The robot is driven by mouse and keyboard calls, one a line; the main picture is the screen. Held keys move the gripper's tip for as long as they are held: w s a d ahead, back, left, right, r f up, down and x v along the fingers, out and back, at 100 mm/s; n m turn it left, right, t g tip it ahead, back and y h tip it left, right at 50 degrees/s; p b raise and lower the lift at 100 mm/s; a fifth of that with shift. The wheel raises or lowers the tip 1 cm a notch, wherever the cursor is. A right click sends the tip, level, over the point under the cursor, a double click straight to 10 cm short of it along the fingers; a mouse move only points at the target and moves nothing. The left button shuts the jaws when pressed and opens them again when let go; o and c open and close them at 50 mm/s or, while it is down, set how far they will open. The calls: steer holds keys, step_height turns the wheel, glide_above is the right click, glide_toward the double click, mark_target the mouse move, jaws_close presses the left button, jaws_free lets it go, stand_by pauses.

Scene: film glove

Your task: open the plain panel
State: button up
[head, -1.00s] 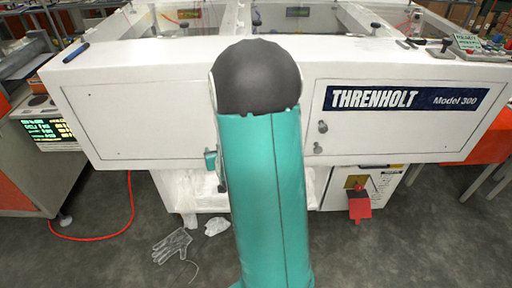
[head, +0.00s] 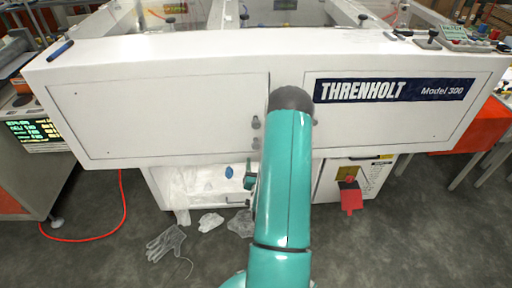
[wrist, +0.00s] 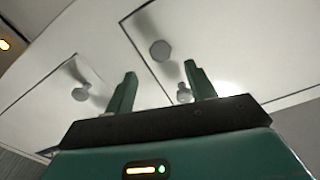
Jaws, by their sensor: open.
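The plain panel (head: 170,115) is the unlabelled white door on the left of the machine front in the head view, and it looks closed. Two grey knobs, an upper one (head: 256,122) and a lower one (head: 256,143), sit near its right edge. My arm hides part of the seam and the neighbouring labelled panel (head: 400,122). My gripper (wrist: 163,83) is open in the wrist view, with nothing between its fingers. A round knob (wrist: 160,50) shows beyond the gap, and another knob (wrist: 184,93) shows beside the right finger. I cannot tell which panel these two belong to.
A red switch flag (head: 351,198) hangs lower right.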

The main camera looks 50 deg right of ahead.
mark_target(256, 148)
steer(key=x, duration=1)
steer(key=shift+c, duration=0.4)
jaws_close()
steer(key=shift+a, duration=0.1)
